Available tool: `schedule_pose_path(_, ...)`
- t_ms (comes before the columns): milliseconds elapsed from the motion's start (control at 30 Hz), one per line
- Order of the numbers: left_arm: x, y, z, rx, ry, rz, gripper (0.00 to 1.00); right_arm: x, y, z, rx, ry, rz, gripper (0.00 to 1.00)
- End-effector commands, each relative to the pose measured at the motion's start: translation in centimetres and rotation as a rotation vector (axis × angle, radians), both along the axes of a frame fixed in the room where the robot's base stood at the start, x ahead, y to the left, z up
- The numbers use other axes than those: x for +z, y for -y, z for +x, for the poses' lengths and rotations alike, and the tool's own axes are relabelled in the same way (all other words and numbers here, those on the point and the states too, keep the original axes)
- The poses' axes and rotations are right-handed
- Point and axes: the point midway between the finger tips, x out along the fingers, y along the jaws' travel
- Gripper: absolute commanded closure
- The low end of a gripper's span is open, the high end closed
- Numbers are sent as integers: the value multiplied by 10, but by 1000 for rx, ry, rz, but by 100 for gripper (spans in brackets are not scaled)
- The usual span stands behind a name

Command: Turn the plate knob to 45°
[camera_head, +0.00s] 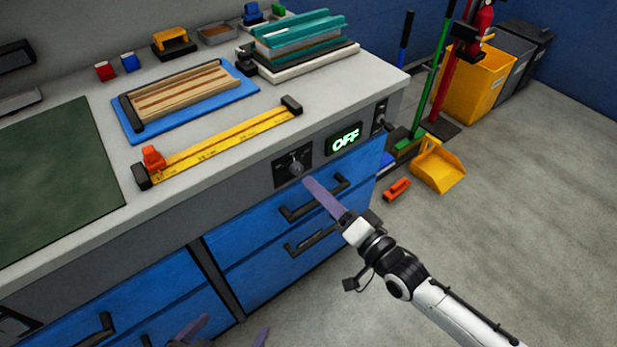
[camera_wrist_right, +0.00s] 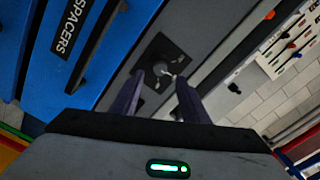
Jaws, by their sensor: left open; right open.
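In the right wrist view the knob (camera_wrist_right: 161,69) sits just beyond and between my fingertips. My right gripper (camera_head: 308,180) is close in front of the knob; its fingers overlap in the head view. In the wrist view the right gripper (camera_wrist_right: 158,85) is open, with nothing between its fingers. My left gripper (camera_head: 228,330) is open and empty at the bottom edge of the head view, far from the knob.
Blue drawers with black handles (camera_head: 314,199) lie below the knob. A yellow ruler-like bar (camera_head: 225,138), a blue board (camera_head: 243,92) with wooden strips and a stack of teal panels (camera_head: 292,36) are on the bench. An orange brush (camera_head: 396,189) and yellow dustpan (camera_head: 437,166) lie on the floor.

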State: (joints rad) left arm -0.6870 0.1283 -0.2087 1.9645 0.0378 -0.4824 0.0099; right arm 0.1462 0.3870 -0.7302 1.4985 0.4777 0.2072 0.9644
Motion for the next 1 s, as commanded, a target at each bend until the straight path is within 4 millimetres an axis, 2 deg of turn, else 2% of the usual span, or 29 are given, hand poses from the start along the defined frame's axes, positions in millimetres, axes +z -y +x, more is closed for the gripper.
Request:
schedule_pose_path(100,0,-1,-1,1,-4,1,0,0,13,-18,1,-3,-1,59)
schedule_pose_path(300,-1,-2,-2,3,-6,2,0,0,25,-34,0,-1,1,59)
schedule_pose_path(867,2,-2,1,4,2,1,0,0,26,-36,0,0,0,59)
schedule_pose_path(1000,3,-2,1,4,4,1,0,-11,22,-48,-8,-5,-57,59)
